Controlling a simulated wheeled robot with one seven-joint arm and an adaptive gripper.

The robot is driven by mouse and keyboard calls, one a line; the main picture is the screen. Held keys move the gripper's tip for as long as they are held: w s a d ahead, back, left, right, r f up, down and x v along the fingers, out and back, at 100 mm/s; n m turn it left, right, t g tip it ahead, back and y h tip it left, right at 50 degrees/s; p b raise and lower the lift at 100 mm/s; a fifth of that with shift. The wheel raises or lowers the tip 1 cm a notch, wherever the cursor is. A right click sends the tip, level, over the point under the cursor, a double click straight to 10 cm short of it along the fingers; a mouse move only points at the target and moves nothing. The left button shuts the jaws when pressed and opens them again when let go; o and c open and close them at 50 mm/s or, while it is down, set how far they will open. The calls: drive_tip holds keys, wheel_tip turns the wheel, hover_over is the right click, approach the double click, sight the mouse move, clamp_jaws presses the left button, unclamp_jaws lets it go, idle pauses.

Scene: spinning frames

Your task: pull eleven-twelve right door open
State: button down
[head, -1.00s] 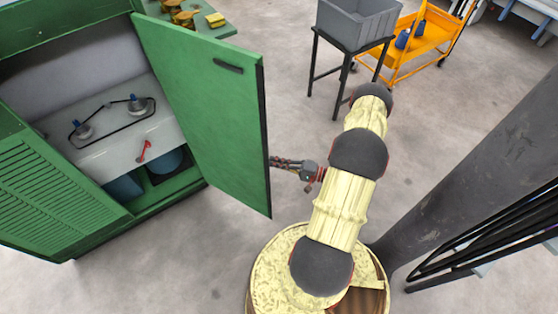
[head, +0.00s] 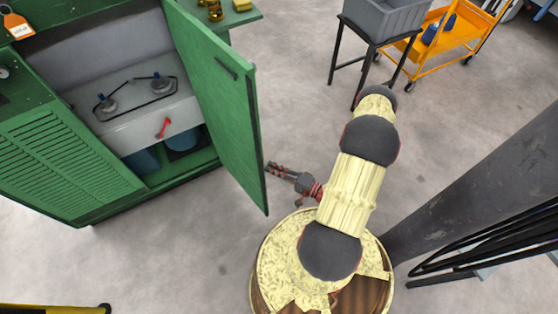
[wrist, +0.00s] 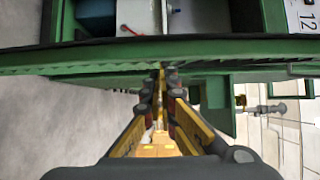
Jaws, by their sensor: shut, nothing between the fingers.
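The green right door (head: 215,100) of the green cabinet (head: 65,150) stands wide open in the head view, with a dark slot handle (head: 226,68) near its top. My gripper (head: 270,168) is beside the door's free edge, low down; I cannot tell whether it touches. In the wrist view the shut, empty fingers (wrist: 163,82) point at a green edge of the door (wrist: 110,58) that runs across the picture. A label reading 12 (wrist: 307,20) shows at the upper right there. The louvred left door (head: 65,155) is closed.
Inside the cabinet are a white panel with a red lever (head: 163,128) and blue containers (head: 183,140). A grey bin on a stand (head: 385,15) and an orange cart (head: 430,50) stand at the back. Grey floor (head: 300,110) lies open right of the door.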

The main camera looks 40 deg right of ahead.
drive_tip(key=shift+s+d, duration=0.1)
idle(0.3)
drive_tip(key=v, duration=1.1)
drive_tip(key=shift+s, duration=0.35)
drive_tip(key=shift+f, duration=0.1)
